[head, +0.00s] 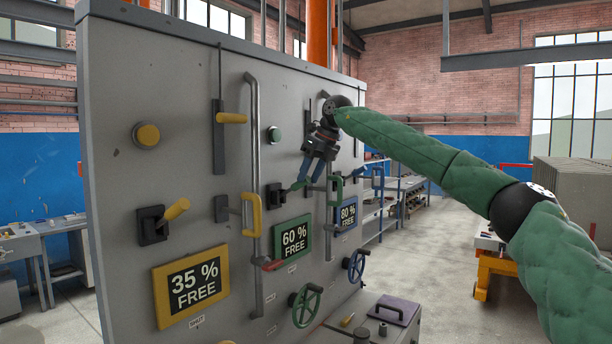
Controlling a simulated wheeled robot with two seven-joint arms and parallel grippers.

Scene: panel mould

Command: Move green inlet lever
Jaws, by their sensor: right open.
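I cannot tell for certain which of the two is the inlet lever. My left gripper is not in view.
A yellow lever (174,210), a yellow handle (250,214) and a yellow "35 % FREE" sign (192,285) are on the left. A blue sign (346,215) and blue wheel (355,266) are on the right. A green wheel (306,305) juts out below.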

